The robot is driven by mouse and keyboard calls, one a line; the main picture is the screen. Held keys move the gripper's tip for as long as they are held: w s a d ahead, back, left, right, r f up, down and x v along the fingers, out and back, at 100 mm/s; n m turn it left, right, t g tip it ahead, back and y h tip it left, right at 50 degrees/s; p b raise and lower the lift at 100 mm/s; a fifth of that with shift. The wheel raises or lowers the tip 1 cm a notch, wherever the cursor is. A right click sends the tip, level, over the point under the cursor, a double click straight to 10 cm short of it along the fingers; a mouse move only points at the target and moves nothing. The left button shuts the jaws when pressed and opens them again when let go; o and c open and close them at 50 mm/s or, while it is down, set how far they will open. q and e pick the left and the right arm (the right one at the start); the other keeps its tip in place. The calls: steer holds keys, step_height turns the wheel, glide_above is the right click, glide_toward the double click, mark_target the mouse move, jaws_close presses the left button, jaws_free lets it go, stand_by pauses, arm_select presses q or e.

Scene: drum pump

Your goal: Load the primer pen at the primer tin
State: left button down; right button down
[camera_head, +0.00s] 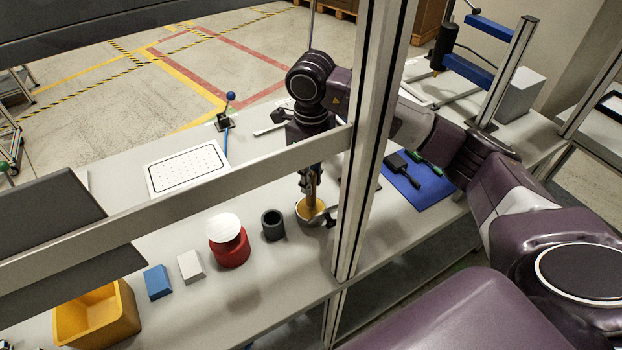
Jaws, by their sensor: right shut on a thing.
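My right gripper (309,186) points down over a small round tin (303,214) with tan contents, which I take for the primer tin. The gripper is shut on a slim upright thing, likely the primer pen, mostly hidden by the fingers. Its lower end is at or just above the tin's contents; I cannot tell whether it touches. A dark grey cup (272,226) stands left of the tin. My left gripper is not in view.
A frame post (366,130) and a crossbar (190,205) cross the view. Left of the cup are a red can with a white top (229,243), a white block (190,266), a blue block (157,282) and a yellow bin (97,316). A blue mat (425,190) with tools lies right.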

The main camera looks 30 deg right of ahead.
stand_by(0.5)
steer(key=shift+r+p, duration=2.05)
steer(key=shift+r, duration=1.45)
